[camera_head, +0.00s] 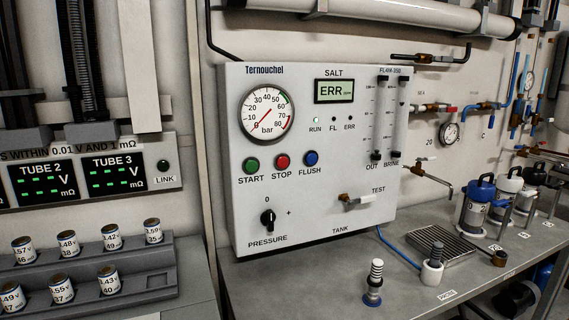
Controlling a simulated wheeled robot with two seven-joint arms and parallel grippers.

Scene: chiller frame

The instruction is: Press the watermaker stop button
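The watermaker panel (333,222), a white box labelled Ternouchel, stands upright at the back of the grey bench. Its red STOP button (282,161) sits in a row between the green START button (251,165) and the blue FLUSH button (312,158). The round bar gauge (267,115) is above the buttons. The salt display (334,91) reads ERR. The RUN light (315,120) glows pale green. The black pressure knob (268,219) is below the buttons. Neither of my grippers is in view.
A metal bench (330,290) runs below the panel. A rack (80,275) of labelled cells is at left. Pipes and valves line the right wall.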

